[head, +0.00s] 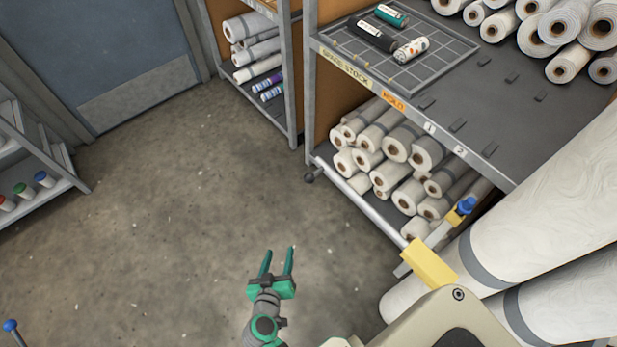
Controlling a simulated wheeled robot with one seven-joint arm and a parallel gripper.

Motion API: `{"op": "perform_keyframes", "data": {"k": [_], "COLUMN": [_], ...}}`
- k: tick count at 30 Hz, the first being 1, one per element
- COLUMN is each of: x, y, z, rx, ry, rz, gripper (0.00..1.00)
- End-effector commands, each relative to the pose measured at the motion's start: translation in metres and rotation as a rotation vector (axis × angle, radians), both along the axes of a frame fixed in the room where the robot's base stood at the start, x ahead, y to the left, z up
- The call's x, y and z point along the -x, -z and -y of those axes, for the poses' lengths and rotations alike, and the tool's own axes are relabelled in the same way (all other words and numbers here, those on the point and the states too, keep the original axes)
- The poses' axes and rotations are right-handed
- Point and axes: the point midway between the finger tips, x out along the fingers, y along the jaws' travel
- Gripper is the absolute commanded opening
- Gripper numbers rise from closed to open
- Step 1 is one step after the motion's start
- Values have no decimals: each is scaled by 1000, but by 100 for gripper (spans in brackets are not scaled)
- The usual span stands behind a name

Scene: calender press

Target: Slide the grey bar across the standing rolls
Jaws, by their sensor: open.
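My gripper (277,262) is green, open and empty, over bare floor in the lower middle of the head view. Large white standing rolls (545,215) with grey bands lean into view at the right, to the right of my gripper. A short grey bar (438,236) shows at their left side, with a blue knob (466,206) at its upper end. A yellow block (428,263) sits around or over the bar. The block hides part of the bar, so I cannot tell its full length. My gripper is well apart from it.
A shelf rack (490,165) stands behind, with white rolls (395,150) on its lower shelf and a tray (445,50) of small cylinders on top. A smaller rack (60,185) is at left. A beige machine part (455,318) is close at lower right. The middle floor is clear.

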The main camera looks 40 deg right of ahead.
Motion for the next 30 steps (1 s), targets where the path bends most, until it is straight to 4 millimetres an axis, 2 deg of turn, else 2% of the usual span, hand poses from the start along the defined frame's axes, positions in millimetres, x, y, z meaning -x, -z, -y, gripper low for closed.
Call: {"op": "perform_keyframes", "data": {"k": [1, 6, 12, 15, 18, 23, 30], "x": [-18, -56, -79, -84, -85, -89, -99], "y": [-9, -53, -109, -127, -135, -137, -137], "z": [13, 55, 81, 87, 90, 102, 142], "rx": [37, 168, 288, 323, 340, 345, 343], "ry": [63, 301, 505, 560, 587, 595, 596], "rz": [26, 146, 313, 368, 396, 404, 403], "gripper": [47, 47, 47, 47, 47, 47, 47]}}
